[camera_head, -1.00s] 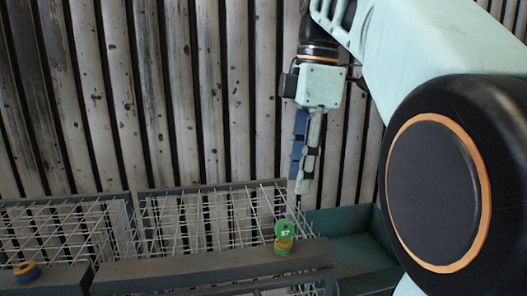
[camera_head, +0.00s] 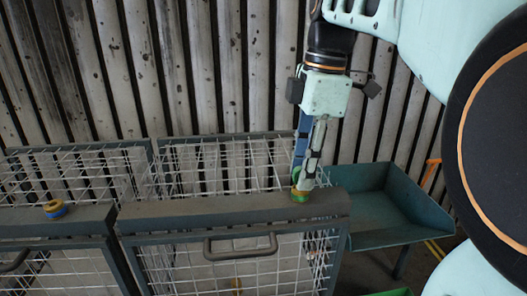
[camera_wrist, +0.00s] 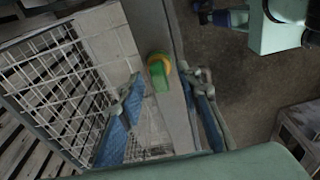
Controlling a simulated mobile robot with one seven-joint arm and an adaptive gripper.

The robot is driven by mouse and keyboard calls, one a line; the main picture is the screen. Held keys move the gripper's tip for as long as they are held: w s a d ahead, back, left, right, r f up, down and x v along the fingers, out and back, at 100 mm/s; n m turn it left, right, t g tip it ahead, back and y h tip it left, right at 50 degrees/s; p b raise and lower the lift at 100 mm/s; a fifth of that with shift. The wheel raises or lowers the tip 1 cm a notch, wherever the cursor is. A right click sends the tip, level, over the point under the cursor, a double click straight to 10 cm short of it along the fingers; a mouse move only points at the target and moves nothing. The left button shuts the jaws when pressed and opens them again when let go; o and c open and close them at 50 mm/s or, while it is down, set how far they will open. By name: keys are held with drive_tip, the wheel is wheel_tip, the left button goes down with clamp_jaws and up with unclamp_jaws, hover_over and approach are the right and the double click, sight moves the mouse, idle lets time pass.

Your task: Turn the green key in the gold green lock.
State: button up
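The gold green lock (camera_head: 300,198) sits on top of the grey beam of the right wire cage, near its right end. In the head view my gripper (camera_head: 304,184) points down at it, and its fingers hide most of the key. In the wrist view the green key (camera_wrist: 160,78) stands in the lock, whose gold ring (camera_wrist: 157,58) shows behind it. My gripper (camera_wrist: 168,77) is open there, with one finger on each side of the key and a gap to both. Whether the fingertips reach the key's full depth is unclear.
A gold and blue lock (camera_head: 54,208) sits on the left cage's beam. The right cage has a front handle (camera_head: 240,249). A green metal tray (camera_head: 385,213) stands to the right of the cages. A slatted wall (camera_head: 200,70) rises behind.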

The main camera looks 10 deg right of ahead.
drive_tip(key=shift+f, duration=0.15)
clamp_jaws()
idle(0.6)
drive_tip(key=m, duration=0.4)
drive_tip(key=shift+m+t, duration=0.3)
drive_tip(key=shift+m, duration=0.1)
